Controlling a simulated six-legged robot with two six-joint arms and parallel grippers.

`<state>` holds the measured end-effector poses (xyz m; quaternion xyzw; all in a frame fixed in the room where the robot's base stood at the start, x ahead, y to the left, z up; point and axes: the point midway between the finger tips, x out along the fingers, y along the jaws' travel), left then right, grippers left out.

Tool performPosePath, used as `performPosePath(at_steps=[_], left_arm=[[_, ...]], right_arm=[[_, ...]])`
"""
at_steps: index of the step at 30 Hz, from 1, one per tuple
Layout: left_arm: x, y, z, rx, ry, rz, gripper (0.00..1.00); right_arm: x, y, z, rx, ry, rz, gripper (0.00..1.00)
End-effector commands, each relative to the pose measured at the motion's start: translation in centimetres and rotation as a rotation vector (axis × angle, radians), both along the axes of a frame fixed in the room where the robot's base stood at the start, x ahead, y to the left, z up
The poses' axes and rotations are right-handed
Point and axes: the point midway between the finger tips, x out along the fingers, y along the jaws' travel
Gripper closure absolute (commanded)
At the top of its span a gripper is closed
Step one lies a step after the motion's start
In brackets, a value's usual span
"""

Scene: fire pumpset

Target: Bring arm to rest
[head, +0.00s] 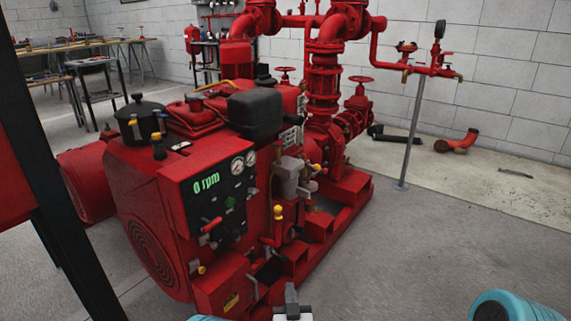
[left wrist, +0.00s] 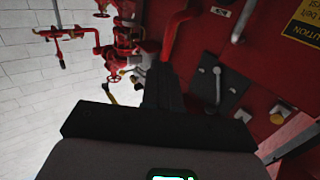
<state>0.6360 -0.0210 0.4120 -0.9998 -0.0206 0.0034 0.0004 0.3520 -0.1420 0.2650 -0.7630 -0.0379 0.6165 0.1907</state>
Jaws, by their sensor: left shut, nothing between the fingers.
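My left gripper (head: 291,298) shows at the bottom middle of the head view, its dark fingers together and empty. The control panel (head: 220,200) reads 0 rpm and carries gauges and a red lever. My right gripper is not in view; a teal rounded part, likely of my own body, shows at the lower right.
A black post (head: 70,230) stands close at the left. Red pipes and valves (head: 325,80) rise behind the engine. A thin grey stand (head: 412,135) and a loose red elbow pipe (head: 457,142) are at the right. Workbenches (head: 75,50) are at the back left.

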Motion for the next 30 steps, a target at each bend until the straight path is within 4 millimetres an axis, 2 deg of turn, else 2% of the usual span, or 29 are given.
performPosePath(at_steps=[1, 6, 12, 17, 21, 23, 26, 28, 30], left_arm=[[0.5, 1.2, 2.9, -0.004, -0.002, 0.022, 1.00], [1.9, 7.1, 10.9, -0.011, 0.010, 0.121, 1.00], [0.9, 13.8, 17.5, 0.001, 0.116, 0.173, 1.00], [-1.8, 17.6, 21.1, -0.026, 0.282, 0.156, 1.00], [-5.8, 19.7, 23.3, -0.081, 0.475, 0.116, 1.00], [-7.9, 20.1, 23.8, -0.113, 0.566, 0.093, 1.00], [-12.1, 20.2, 24.7, -0.172, 0.725, 0.050, 1.00], [-15.7, 19.8, 25.3, -0.220, 0.853, 0.012, 1.00], [-19.6, 18.9, 25.4, -0.270, 0.985, -0.030, 1.00]], right_arm=[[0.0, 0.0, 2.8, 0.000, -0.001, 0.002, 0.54], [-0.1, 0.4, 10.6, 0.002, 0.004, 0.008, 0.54], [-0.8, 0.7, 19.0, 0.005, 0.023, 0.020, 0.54], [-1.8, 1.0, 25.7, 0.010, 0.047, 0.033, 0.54], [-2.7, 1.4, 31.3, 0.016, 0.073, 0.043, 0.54], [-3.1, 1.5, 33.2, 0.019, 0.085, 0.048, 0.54], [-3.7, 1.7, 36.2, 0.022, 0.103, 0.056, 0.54], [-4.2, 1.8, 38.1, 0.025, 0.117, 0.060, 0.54], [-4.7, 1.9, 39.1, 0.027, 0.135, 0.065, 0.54]])
